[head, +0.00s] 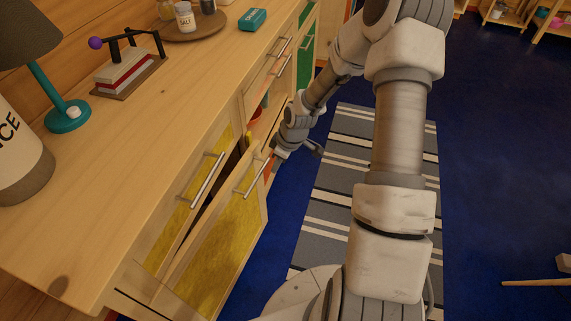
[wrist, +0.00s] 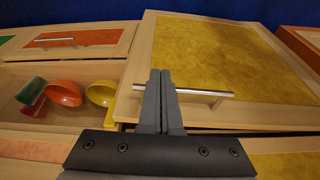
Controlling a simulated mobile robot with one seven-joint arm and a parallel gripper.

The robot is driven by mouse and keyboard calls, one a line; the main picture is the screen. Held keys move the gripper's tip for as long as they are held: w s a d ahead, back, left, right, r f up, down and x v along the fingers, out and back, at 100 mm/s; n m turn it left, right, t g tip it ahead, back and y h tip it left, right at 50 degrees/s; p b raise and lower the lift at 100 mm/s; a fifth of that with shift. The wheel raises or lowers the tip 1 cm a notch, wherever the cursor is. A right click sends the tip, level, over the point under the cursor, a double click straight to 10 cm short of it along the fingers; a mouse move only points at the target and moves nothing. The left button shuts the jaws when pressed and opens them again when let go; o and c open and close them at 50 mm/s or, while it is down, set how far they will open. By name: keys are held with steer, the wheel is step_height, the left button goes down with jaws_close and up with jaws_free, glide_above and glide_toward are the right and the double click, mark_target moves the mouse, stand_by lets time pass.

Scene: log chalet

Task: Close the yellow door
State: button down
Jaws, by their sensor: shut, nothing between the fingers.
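The yellow door (head: 222,256) is a wood-framed panel on the cabinet front, standing ajar with a dark gap behind its upper edge. Its metal bar handle (head: 251,178) is near the door's free upper corner. In the wrist view the yellow door (wrist: 235,55) fills the upper right, with its handle (wrist: 205,94) along the near edge. My gripper (wrist: 160,75) is shut and empty, its fingertips over the handle's left end and the door's corner. I cannot tell whether they touch. In the head view my gripper (head: 278,156) is beside the door's free edge, partly hidden.
A yellow drawer front (head: 190,212) is above the door. An open compartment beside it holds an orange bowl (wrist: 65,92), a yellow bowl (wrist: 101,93) and a green cup (wrist: 31,91). The countertop (head: 130,150) bears a lamp (head: 67,114). A striped rug (head: 345,185) covers open floor.

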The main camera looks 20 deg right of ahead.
steer(key=shift+w+a+f, duration=0.2)
steer(key=shift+w+a, duration=0.45)
